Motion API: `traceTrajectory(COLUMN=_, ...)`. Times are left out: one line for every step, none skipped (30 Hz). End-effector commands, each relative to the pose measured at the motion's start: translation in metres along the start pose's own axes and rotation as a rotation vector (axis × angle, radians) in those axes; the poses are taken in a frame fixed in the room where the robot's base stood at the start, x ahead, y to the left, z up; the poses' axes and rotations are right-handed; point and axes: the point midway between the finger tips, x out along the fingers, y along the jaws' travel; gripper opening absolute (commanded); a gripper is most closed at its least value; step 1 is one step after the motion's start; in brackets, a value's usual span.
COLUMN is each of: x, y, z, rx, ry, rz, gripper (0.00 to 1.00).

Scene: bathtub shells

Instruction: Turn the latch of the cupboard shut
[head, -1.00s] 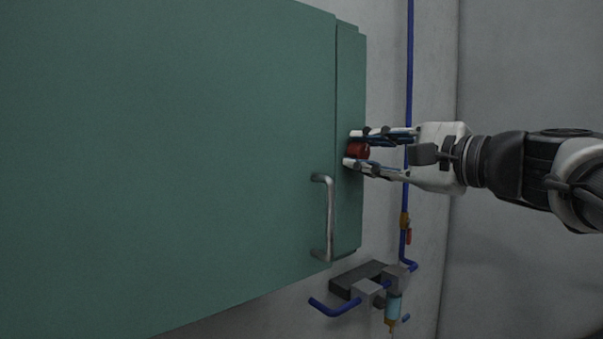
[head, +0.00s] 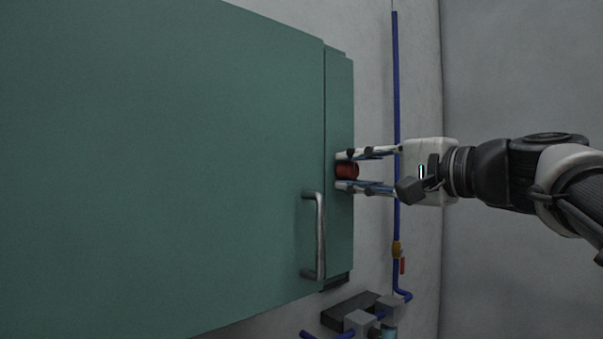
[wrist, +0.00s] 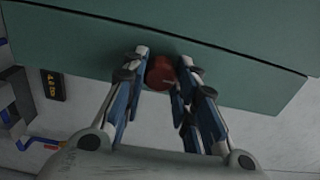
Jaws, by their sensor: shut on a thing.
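The green cupboard (head: 160,170) fills the left of the head view, with its door closed or nearly so. A red latch knob (head: 347,171) sits on the narrow right side of the cupboard. In the wrist view the red latch (wrist: 160,72) lies between the fingertips. My gripper (head: 345,170) reaches in from the right with one finger above the latch and one below it. Its fingers are shut on the latch; they also show in the wrist view (wrist: 163,75). The fingers hide part of the latch, so its exact angle is unclear.
A metal bar handle (head: 319,236) stands on the door, left of and below the latch. A blue pipe (head: 396,100) with an orange fitting runs down the wall behind my gripper. Grey and blue pipe fittings (head: 362,318) sit below the cupboard.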

Motion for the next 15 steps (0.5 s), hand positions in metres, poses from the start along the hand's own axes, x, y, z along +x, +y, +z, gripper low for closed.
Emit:
traceTrajectory(x=0.0, y=0.0, z=0.0005, rx=-0.002, ry=-0.001, rz=0.001, gripper=0.03)
traceTrajectory(x=0.0, y=0.0, z=0.0005, rx=-0.001, ry=-0.001, rz=0.001, gripper=0.03)
traceTrajectory(x=0.0, y=0.0, z=0.0004, rx=-0.001, ry=-0.001, rz=0.001, gripper=0.03)
traceTrajectory(x=0.0, y=0.0, z=0.0004, rx=-0.001, ry=-0.001, rz=0.001, gripper=0.03)
traceTrajectory(x=0.0, y=0.0, z=0.0004, rx=-0.001, ry=-0.001, rz=0.001, gripper=0.03)
traceTrajectory(x=0.0, y=0.0, z=0.0004, rx=-0.001, ry=-0.001, rz=0.001, gripper=0.29)
traceTrajectory(x=0.0, y=0.0001, z=0.0004, rx=-0.001, ry=-0.001, rz=0.001, gripper=0.31)
traceTrajectory(x=0.0, y=0.0001, z=0.0004, rx=-0.001, ry=-0.001, rz=0.001, gripper=0.33)
traceTrajectory(x=0.0, y=0.0001, z=0.0004, rx=-0.001, ry=-0.001, rz=0.0, gripper=0.35)
traceTrajectory(x=0.0, y=0.0001, z=0.0004, rx=-0.001, ry=-0.001, rz=0.0, gripper=0.37)
traceTrajectory(x=0.0, y=0.0001, z=0.0003, rx=0.0, ry=-0.001, rz=0.0, gripper=0.39)
traceTrajectory(x=0.0, y=0.0001, z=0.0003, rx=0.0, ry=-0.001, rz=0.0, gripper=0.42)
traceTrajectory(x=0.0, y=0.0001, z=0.0003, rx=0.0, ry=0.0, rz=0.0, gripper=0.44)
traceTrajectory(x=0.0, y=0.0001, z=0.0002, rx=0.0, ry=0.0, rz=0.0, gripper=0.46)
traceTrajectory(x=0.0, y=0.0001, z=0.0002, rx=0.0, ry=0.0, rz=0.0, gripper=0.48)
